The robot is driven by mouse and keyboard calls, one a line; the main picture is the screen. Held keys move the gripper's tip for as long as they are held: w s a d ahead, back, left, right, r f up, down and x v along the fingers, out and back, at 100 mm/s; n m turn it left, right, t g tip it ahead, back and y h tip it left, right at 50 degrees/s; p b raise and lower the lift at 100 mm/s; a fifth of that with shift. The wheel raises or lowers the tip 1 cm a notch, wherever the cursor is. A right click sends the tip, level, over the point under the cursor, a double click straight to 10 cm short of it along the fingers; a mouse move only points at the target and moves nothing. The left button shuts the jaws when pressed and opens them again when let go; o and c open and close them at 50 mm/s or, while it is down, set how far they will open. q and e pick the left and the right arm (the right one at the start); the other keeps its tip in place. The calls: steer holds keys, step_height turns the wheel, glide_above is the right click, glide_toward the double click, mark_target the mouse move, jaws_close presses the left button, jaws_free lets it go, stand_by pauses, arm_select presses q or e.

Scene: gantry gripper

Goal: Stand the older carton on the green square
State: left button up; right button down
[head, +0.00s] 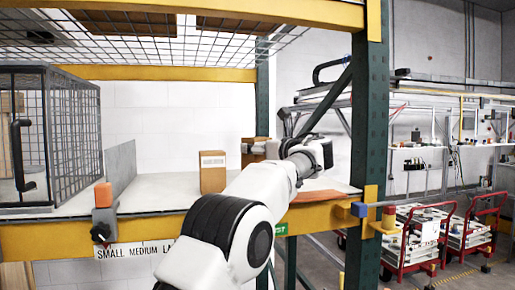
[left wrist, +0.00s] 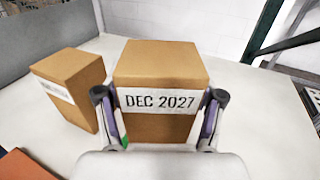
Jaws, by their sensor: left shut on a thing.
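A brown carton (left wrist: 160,62) with a white label reading "DEC 2027" is between the fingers of my left gripper (left wrist: 163,138), which is shut on it. The carton looks upright. In the head view this carton (head: 253,152) is partly hidden by my left wrist. A second brown carton (left wrist: 72,82) stands to its left, apart from it; it also shows in the head view (head: 213,172). Its label is too blurred to read. A sliver of green (left wrist: 125,141) shows at the held carton's lower left, mostly hidden. My right gripper is not in view.
The pale shelf (head: 150,192) has free room left of the cartons. A grey divider (head: 120,168) and a wire cage (head: 75,130) stand at the left. A green upright (head: 368,130) rises at the right. An orange patch (head: 318,197) lies near the front edge.

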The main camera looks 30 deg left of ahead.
mark_target(257, 159)
arm_select(q)
steer(key=f, duration=0.2)
steer(key=shift+s+d+f, duration=0.2)
steer(key=shift+d+f, duration=0.05)
steer(key=shift+f, duration=0.15)
steer(key=shift+s+a+f, duration=0.1)
steer(key=shift+s+a, duration=0.15)
steer(key=shift+f, duration=0.25)
steer(key=o, duration=1.4)
steer(key=shift+w, duration=0.15)
steer(key=shift+d+r, duration=0.1)
steer(key=shift+d, duration=0.1)
steer(key=shift+a, duration=0.1)
steer(key=b+v, duration=0.3)
steer(key=v, duration=0.2)
steer(key=shift+d, duration=0.35)
steer(key=b+v, duration=0.1)
steer(key=v, duration=0.5)
steer(key=shift+d+r, duration=0.15)
steer(key=shift+d, duration=0.05)
steer(key=shift+a, duration=0.1)
